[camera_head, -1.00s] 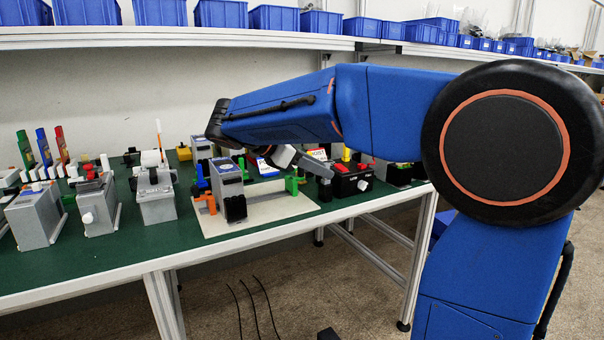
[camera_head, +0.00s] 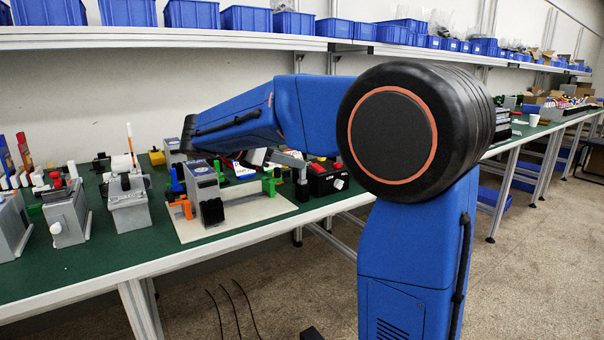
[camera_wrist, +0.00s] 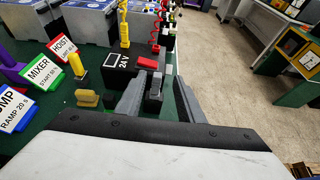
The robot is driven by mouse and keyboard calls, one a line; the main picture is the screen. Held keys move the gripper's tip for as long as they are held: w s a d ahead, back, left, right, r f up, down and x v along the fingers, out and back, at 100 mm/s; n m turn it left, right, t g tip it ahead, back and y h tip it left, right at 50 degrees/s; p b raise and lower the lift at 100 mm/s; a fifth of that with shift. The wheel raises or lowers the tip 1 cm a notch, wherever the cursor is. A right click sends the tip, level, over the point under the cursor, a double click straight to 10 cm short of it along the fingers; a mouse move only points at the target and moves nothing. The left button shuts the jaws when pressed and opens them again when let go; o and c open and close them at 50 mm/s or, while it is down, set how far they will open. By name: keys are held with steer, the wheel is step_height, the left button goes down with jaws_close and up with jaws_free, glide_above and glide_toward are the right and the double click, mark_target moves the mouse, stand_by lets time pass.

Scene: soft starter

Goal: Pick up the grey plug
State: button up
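The grey plug (camera_wrist: 155,88) shows in the wrist view as a small upright grey piece between the two fingers of my gripper (camera_wrist: 158,98). There seems to be a gap on each side of it, so the gripper looks open around it. The plug's lower part sits on a darker block, and its base is not clear. In the head view my gripper (camera_head: 290,160) hangs over the right part of the table's fixtures, partly behind my blue arm. The plug cannot be made out surely there.
A black 24V box (camera_wrist: 120,68) with a red top part stands just beyond the fingers. A yellow piece (camera_wrist: 87,98) and label signs (camera_wrist: 42,73) stand to the left. The green table (camera_head: 100,255) has its edge close on the right in the wrist view, with open floor beyond.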

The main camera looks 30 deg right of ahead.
mark_target(302, 173)
steer(key=x, duration=0.5)
steer(key=shift+w, duration=0.25)
steer(key=shift+c, duration=0.6)
jaws_close()
